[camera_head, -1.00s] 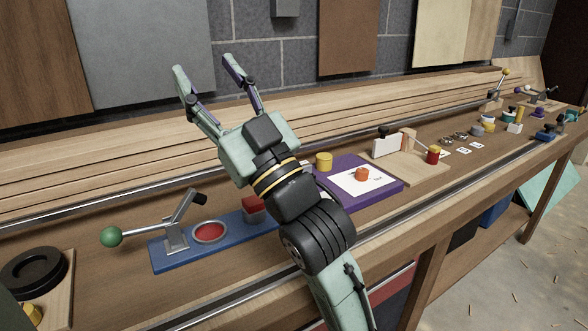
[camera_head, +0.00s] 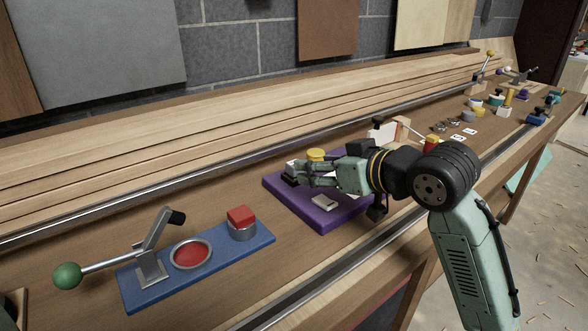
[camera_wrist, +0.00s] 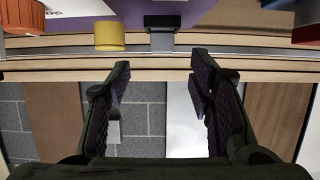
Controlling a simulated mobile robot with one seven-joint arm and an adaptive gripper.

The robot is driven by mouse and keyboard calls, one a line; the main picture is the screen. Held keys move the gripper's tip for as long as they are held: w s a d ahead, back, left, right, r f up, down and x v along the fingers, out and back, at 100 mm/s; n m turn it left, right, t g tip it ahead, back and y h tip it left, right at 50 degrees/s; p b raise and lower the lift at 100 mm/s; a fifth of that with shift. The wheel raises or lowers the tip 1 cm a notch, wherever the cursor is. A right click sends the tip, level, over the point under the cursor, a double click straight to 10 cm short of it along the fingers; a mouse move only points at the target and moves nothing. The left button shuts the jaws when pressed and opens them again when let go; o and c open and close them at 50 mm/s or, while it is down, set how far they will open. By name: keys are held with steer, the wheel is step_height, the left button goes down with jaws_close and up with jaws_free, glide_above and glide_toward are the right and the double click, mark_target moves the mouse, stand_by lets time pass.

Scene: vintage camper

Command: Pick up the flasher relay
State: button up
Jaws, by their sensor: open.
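A small block with a light grey top and black base (camera_head: 291,170), which seems to be the flasher relay, stands at the left part of the purple board (camera_head: 274,187). In the wrist view it (camera_wrist: 163,40) appears upside down at the top, roughly in line with the gap between the fingers. My gripper (camera_head: 304,175) is open and points left, low over the board, its fingertips close to the block. In the wrist view the gap of my gripper (camera_wrist: 160,75) is empty. I cannot tell whether a finger touches the block.
A yellow cylinder (camera_head: 316,155) stands close behind my fingers. A small pale block (camera_head: 325,203) lies at the board's front. The wrist view shows an orange knob (camera_wrist: 22,14). A blue base (camera_head: 180,285) with a lever and red button stands left. Stacked planks (camera_head: 200,140) line the back.

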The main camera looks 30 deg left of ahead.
mark_target(295, 171)
steer(key=p+x, duration=0.1)
steer(key=x, duration=0.4)
steer(key=shift+a+f+p, duration=0.25)
steer(key=shift+a+p, duration=0.05)
steer(key=shift+a, duration=0.1)
jaws_close()
